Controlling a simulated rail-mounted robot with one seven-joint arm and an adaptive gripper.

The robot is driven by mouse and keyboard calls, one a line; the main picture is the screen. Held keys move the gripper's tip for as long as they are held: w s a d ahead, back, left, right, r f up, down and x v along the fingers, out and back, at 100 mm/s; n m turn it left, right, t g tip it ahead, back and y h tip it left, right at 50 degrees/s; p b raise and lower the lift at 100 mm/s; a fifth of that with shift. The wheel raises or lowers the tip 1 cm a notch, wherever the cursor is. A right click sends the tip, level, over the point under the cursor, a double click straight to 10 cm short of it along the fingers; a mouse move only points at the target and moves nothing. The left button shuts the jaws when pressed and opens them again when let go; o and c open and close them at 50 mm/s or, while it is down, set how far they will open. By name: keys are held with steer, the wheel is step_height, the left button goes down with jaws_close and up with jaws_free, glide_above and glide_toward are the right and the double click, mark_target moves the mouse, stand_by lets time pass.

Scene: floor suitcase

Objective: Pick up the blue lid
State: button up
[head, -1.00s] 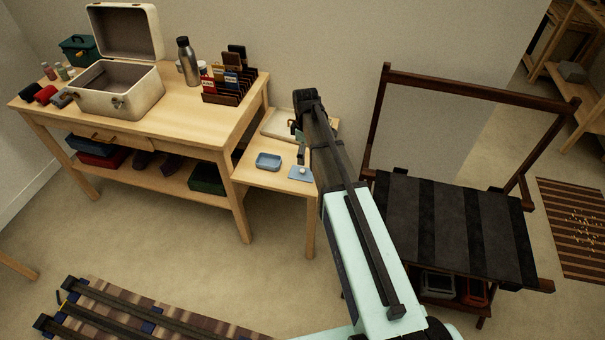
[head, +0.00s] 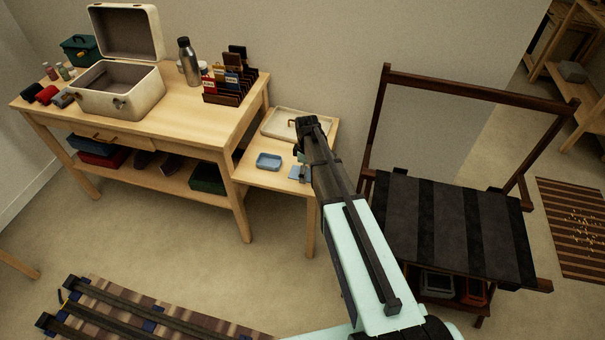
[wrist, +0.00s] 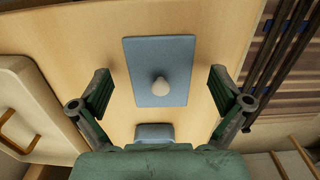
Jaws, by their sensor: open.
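The blue lid (wrist: 150,57) is a flat blue-grey rectangle with a pale round knob (wrist: 160,87). It lies on the low wooden side table. In the head view the lid (head: 296,173) is partly hidden by my gripper (head: 303,176). In the wrist view my gripper (wrist: 160,92) is open, its two green-grey fingers spread on either side of the lid. The knob is between the fingers and nothing is held. A small blue open box (head: 268,161) sits on the table left of the lid and shows partly in the wrist view (wrist: 155,132).
A pale tray (head: 280,122) with a handle lies at the back of the side table (head: 265,182). The larger workbench (head: 205,125) to the left bears an open white case (head: 120,92), a bottle and a rack.

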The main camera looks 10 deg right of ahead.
jaws_close()
stand_by(0.3)
stand_by(0.4)
